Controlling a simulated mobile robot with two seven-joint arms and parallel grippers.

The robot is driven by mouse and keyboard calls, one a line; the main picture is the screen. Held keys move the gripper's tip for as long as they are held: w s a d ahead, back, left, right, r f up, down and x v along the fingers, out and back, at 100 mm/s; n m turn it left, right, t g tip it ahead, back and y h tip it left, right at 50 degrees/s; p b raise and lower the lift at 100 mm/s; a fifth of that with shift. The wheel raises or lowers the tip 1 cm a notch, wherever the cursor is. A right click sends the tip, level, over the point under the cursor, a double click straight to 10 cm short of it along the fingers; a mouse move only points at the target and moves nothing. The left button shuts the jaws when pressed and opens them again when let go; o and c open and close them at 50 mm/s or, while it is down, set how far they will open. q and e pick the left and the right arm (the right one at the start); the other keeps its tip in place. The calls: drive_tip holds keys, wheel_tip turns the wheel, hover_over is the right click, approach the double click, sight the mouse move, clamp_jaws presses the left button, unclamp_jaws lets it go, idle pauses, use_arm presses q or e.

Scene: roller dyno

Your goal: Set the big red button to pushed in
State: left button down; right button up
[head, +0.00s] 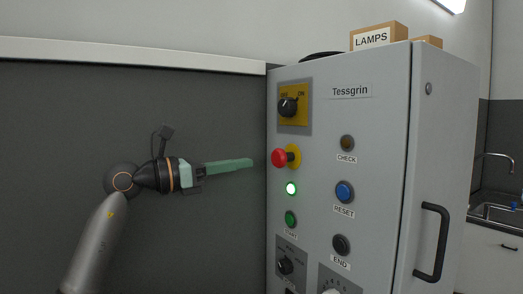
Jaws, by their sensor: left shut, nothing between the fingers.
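The big red button (280,158) sits on a yellow collar near the left edge of the grey control cabinet's front (388,180). It stands out from the panel toward the left. My left gripper (250,163) is shut and empty, its green fingers pointing right at about the button's height. In the picture its tips end a little left of the button, with a gap between them. I cannot tell the depth between them. My right gripper is not in view.
A black rotary switch (288,107) is above the red button. A lit green lamp (291,188) and a green button (290,219) are below it. A blue RESET button (344,191) is to the right. A black door handle (433,243) sticks out at the cabinet's right.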

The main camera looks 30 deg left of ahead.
sight(274, 159)
use_arm(q)
drive_tip(key=p+x, duration=0.1)
drive_tip(key=x, duration=0.3)
drive_tip(key=shift+w+r, duration=0.15)
drive_tip(key=shift+w, duration=0.05)
drive_tip(key=shift+w+d+p, duration=0.3)
drive_tip(key=shift+w, duration=0.2)
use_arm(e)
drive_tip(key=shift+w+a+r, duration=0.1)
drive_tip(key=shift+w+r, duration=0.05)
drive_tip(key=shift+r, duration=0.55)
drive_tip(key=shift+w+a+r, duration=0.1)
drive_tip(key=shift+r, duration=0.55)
use_arm(q)
drive_tip(key=shift+w, duration=0.1)
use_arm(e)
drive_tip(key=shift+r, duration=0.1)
use_arm(q)
drive_tip(key=shift+w+d+p, duration=0.3)
drive_tip(key=shift+w+p, duration=0.3)
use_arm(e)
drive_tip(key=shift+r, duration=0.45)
